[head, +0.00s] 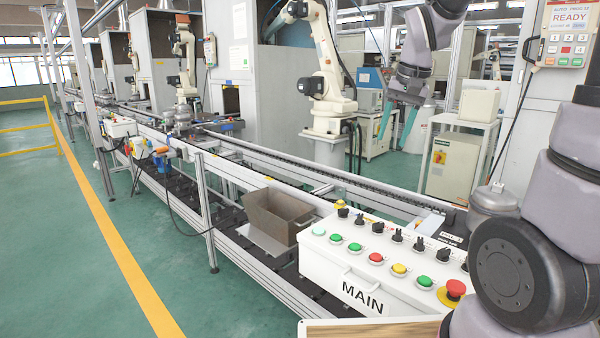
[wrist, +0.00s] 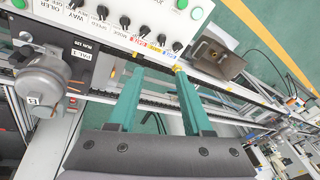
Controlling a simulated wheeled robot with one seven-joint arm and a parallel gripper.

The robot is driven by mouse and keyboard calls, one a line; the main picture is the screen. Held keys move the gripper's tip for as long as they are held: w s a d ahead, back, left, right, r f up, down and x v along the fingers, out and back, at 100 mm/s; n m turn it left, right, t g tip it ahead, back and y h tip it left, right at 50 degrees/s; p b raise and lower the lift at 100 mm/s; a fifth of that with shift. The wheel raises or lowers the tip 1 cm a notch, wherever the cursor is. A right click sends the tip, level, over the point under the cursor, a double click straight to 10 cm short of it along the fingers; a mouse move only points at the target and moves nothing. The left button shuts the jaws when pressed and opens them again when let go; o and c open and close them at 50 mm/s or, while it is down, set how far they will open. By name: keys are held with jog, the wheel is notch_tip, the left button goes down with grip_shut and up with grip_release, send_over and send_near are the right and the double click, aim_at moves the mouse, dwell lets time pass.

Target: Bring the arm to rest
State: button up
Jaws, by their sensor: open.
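My gripper (head: 394,138) hangs in the air above the conveyor line in the head view, its two teal fingers pointing down. In the wrist view my gripper (wrist: 157,78) shows its fingers apart with nothing between them. My arm runs down the right side of the head view, and part of the link between is out of the picture. The gripper appears clear of the conveyor (head: 270,152) and of the white MAIN control panel (head: 335,272).
A grey compressor (head: 493,198) sits at the right end of the line, also in the wrist view (wrist: 43,88). An open brown box (head: 268,232) stands beside the panel. A white robot arm (head: 328,60) stands behind the conveyor. The green floor at left is clear.

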jog(key=s+d+r+t, duration=0.2)
jog(key=s+r+t, duration=0.2)
jog(key=s, duration=1)
notch_tip(320, 180, up, 3)
jog(key=shift+s+y, duration=0.3)
jog(key=shift+s, duration=0.1)
